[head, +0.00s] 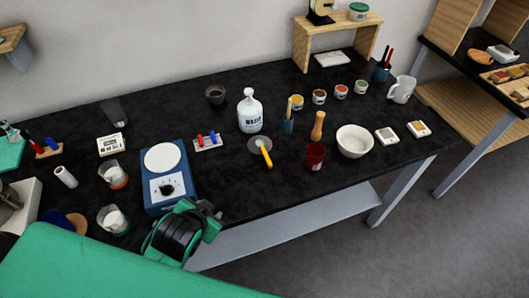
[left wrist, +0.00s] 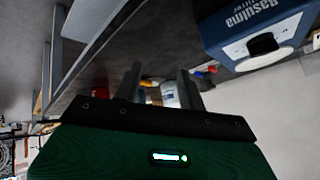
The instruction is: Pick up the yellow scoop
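The yellow scoop lies on the black bench near the middle of the head view, with its yellow handle (head: 266,155) pointing toward the front edge and its round grey head behind. My left gripper (head: 208,213) is at the bench's front edge, left of and nearer than the scoop, not touching it. In the left wrist view my left gripper (left wrist: 160,84) shows two grey fingers apart, with no object held between them. A small yellow patch (left wrist: 149,83) shows beyond the fingers; I cannot tell whether it is the scoop. My right gripper is in neither view.
A blue stirrer (head: 170,185) stands just beside my left gripper. A white wash bottle (head: 250,112) stands behind the scoop. The bench in front of the scoop is clear.

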